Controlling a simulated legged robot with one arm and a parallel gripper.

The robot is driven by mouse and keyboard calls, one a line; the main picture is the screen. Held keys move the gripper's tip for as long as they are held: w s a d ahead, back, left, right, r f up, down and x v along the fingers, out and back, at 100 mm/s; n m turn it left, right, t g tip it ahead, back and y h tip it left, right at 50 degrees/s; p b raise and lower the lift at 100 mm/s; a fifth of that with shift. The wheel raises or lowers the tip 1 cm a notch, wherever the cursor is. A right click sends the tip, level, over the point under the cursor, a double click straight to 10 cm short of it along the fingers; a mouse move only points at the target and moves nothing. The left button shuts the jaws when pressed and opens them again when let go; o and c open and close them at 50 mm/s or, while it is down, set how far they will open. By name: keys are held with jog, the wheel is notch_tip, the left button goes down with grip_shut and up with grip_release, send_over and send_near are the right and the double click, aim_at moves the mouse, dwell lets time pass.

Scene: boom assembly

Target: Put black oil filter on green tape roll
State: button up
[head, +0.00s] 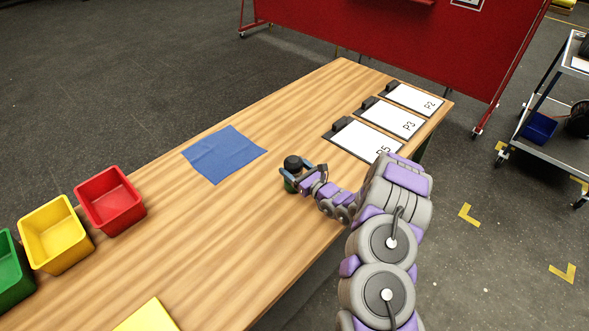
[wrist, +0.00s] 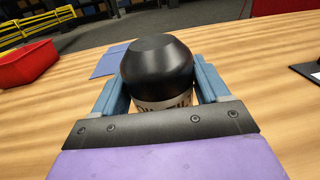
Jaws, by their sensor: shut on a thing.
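The black oil filter (head: 292,162) stands upright between the fingers of my gripper (head: 297,173), over the middle of the wooden table. In the wrist view the filter's black rounded top (wrist: 158,70) fills the gap between the two blue fingers of my gripper (wrist: 160,90), and a pale band with dark lettering shows below it. My gripper is shut on the filter. A dark green patch, likely the green tape roll (head: 289,186), shows directly beneath the filter. Most of it is hidden by the filter and a finger. I cannot tell whether the two touch.
A blue cloth (head: 224,153) lies left of my gripper. Red (head: 110,199), yellow (head: 55,233) and green (head: 12,272) bins stand along the left. Several clipboards with white sheets (head: 364,141) lie at the right end. The wood (head: 240,215) around the filter is clear.

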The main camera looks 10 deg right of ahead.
jog(key=shift+d, duration=0.15)
jog(key=o, duration=1.3)
jog(key=shift+c, duration=0.2)
